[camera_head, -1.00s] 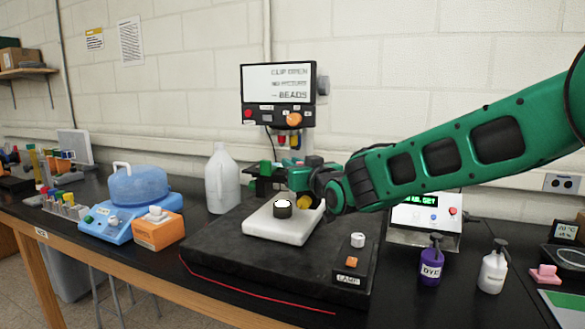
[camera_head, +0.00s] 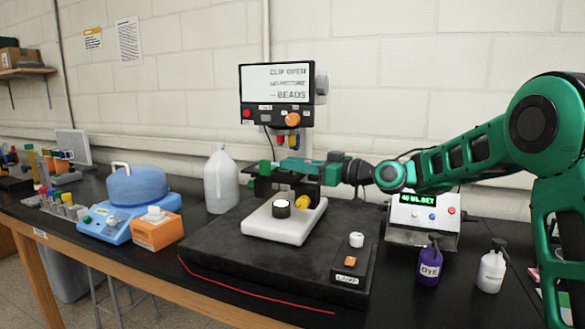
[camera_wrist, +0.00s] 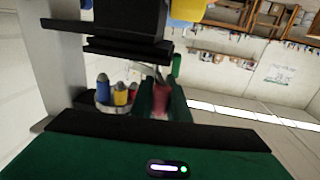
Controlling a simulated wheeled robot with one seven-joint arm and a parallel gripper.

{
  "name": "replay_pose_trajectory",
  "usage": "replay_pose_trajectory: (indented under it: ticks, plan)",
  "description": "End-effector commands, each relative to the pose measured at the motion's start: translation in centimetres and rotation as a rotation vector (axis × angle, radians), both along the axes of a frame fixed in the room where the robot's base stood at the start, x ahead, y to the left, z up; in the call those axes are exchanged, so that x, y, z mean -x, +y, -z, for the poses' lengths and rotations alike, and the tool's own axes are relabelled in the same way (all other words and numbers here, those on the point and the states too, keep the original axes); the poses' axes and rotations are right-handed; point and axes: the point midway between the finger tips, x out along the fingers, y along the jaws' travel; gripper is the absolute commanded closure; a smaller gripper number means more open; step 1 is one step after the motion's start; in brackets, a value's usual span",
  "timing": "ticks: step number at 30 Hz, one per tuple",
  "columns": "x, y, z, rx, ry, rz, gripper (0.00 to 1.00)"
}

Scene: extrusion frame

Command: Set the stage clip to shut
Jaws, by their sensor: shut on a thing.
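The microscope stands on the dark slab, with a white base (camera_head: 290,226), a black stage (camera_head: 262,187) and coloured objectives (camera_head: 289,140) above. Its screen (camera_head: 276,82) reads "CLIP OPEN", "NO PICTURE" and "BEADS". My gripper (camera_head: 287,164) reaches in from the right at stage height, under the objectives. It is shut on a small part there, apparently the stage clip; the fingers largely hide it in the head view. In the wrist view a red piece (camera_wrist: 160,102) shows between green finger-like parts, beside the blue and yellow objectives (camera_wrist: 112,93).
A yellow knob (camera_head: 302,203) is just below my gripper. A white jug (camera_head: 221,180) stands left of the microscope. A display box (camera_head: 424,217), a purple dye bottle (camera_head: 429,262) and a white bottle (camera_head: 491,269) stand on the right. The slab's front left (camera_head: 225,258) is clear.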

Motion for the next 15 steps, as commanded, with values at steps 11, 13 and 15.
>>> replay_pose_trajectory:
  ticks: [11,13,15]
  plan:
    - [-0.22,-0.36,0.11,0.000,0.001,-0.249,1.00]
    - [-0.21,-0.37,0.12,0.001,0.001,-0.277,1.00]
    - [-0.23,-0.42,0.12,0.000,0.001,-0.299,1.00]
